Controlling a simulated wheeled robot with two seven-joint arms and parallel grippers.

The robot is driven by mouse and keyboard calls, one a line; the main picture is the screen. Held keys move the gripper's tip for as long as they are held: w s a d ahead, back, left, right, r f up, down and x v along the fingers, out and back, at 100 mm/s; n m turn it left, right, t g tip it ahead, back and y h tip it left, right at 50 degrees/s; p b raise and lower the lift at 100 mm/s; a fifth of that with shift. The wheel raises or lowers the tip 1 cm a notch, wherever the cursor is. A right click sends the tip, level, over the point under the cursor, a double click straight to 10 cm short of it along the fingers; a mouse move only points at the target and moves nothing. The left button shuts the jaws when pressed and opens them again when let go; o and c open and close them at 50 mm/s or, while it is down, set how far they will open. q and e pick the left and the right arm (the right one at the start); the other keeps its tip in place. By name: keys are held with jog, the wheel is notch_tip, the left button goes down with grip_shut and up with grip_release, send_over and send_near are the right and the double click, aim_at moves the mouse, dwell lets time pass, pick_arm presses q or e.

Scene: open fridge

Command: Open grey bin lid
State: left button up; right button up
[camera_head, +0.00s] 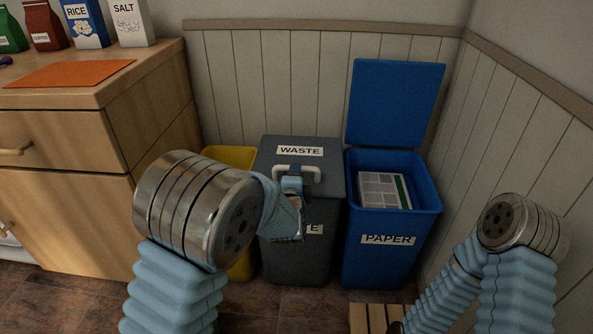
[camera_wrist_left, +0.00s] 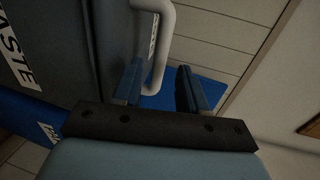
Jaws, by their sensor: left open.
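The grey bin (camera_head: 320,245) stands between a yellow bin and a blue bin, with "WASTE" labels on its lid and front. Its grey lid (camera_head: 325,152) is down. A white handle (camera_head: 312,172) is on the lid near its front edge. My left gripper (camera_head: 291,186) is open at the handle and hides part of the bin front. In the left wrist view the handle (camera_wrist_left: 166,40) reaches into the gap between my left fingers (camera_wrist_left: 158,88), nearer the left one. I cannot tell whether they touch. My right arm shows at the right, but its gripper is not visible.
The blue paper bin (camera_head: 391,239) at right has its lid (camera_head: 396,104) raised and papers (camera_head: 383,190) inside. The yellow bin (camera_head: 238,157) is partly hidden by my left arm. A wooden counter (camera_head: 155,110) stands at left. A slatted wooden thing (camera_head: 375,317) lies on the floor.

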pick_arm(q)
jog(key=w, duration=0.2)
jog(key=w+f, duration=0.1)
jog(key=w, duration=0.2)
jog(key=shift+w+f, duration=0.1)
jog(key=shift+w, duration=0.15)
grip_shut()
